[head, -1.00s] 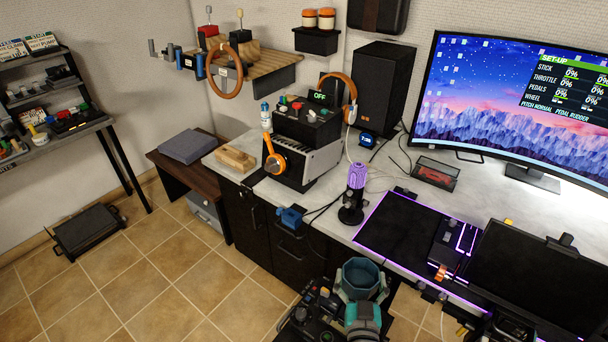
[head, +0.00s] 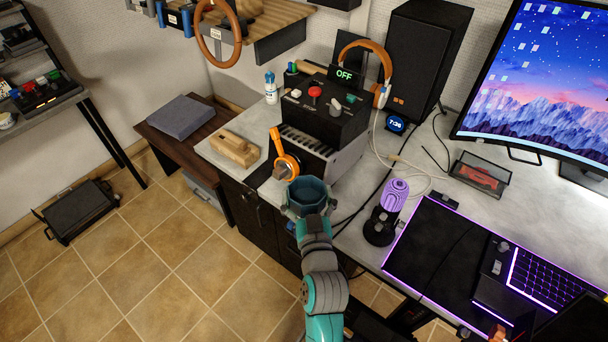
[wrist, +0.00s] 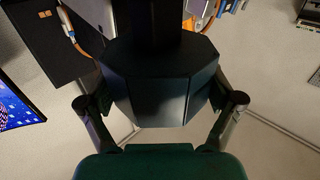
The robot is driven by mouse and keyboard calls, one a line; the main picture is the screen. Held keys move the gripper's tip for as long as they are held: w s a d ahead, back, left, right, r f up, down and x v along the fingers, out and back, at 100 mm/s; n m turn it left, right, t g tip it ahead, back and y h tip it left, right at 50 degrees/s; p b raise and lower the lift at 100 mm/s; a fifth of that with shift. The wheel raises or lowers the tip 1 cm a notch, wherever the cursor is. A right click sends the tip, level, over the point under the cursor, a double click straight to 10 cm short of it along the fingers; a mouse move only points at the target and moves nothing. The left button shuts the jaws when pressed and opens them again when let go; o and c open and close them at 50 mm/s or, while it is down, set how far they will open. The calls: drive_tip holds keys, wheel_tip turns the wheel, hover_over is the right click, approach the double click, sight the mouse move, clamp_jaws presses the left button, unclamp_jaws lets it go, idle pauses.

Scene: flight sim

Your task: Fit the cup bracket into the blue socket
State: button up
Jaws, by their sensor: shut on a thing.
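The cup bracket (head: 306,193) is a dark teal, many-sided open cup. It is held over the front edge of the desk, left of the purple microphone, with its opening showing from above. My gripper (head: 311,217) is shut on it, at the end of my teal and grey arm. In the wrist view, the bracket (wrist: 160,82) fills the middle, with a finger of my gripper (wrist: 163,104) on each side. The blue socket cannot be made out clearly. The bracket and my arm cover the part of the desk front where it showed earlier.
The purple microphone (head: 390,205) stands to the right with loose cables. A wooden block (head: 234,148) lies at left.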

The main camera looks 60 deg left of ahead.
drive_tip(key=shift+a, duration=0.1)
idle(0.3)
drive_tip(key=shift+s+d, duration=0.1)
drive_tip(key=shift+d, duration=0.1)
drive_tip(key=shift+f, duration=2.6)
drive_tip(key=shift+f, duration=2.25)
drive_tip(key=o, duration=0.9)
drive_tip(key=shift+o, duration=0.2)
drive_tip(key=v, duration=1.2)
